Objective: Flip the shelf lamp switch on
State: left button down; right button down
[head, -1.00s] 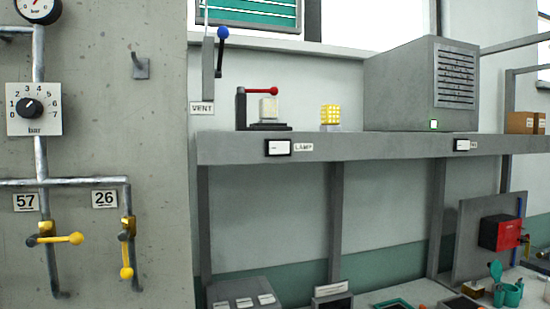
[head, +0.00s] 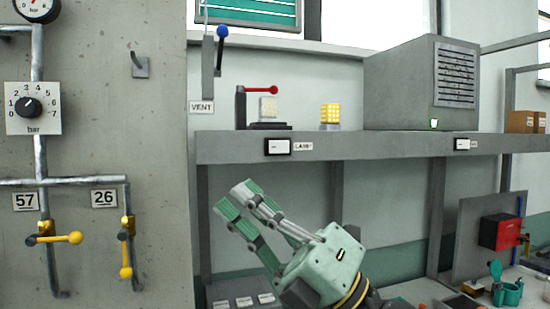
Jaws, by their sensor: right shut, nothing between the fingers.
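The lamp switch (head: 278,147) is a white rocker in a black frame on the front edge of the grey shelf (head: 390,147). A LAMP label (head: 303,146) is beside it on the right. The lamp (head: 330,115), a yellow gridded block on a pale base, stands on the shelf and looks bright yellow. My right gripper (head: 235,194) is below and left of the switch, apart from it, pointing up and left. Its fingers are shut and empty. My left gripper is not in view.
A red-handled device (head: 262,92) stands on the shelf above the lamp switch. Pipes with yellow valve handles (head: 62,238) line the left wall.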

jog(key=a+n+g+h, duration=0.4)
jog(key=a+n, duration=0.2)
jog(key=n, duration=0.1)
jog(key=w+d+r+m+t+h, duration=0.1)
jog(key=w+d+r+t+h, duration=0.2)
jog(key=d+h, duration=0.4)
jog(key=w+d+r+m+t+h, duration=0.2)
jog(key=w+d+r+t+h, duration=0.2)
jog(key=w+d+t+h, duration=0.2)
jog(key=shift+w+d+r+t+h, duration=0.25)
jog(key=shift+w+d+h, duration=0.35)
jog(key=shift+d, duration=0.6)
jog(key=shift+f, duration=0.15)
jog(key=p, duration=0.9)
send_near(279, 147)
jog(key=w+a+f, duration=0.3)
jog(key=a+f, duration=0.2)
jog(key=shift+w+r, duration=0.1)
jog(key=shift+w, duration=0.25)
jog(key=shift+b, duration=0.3)
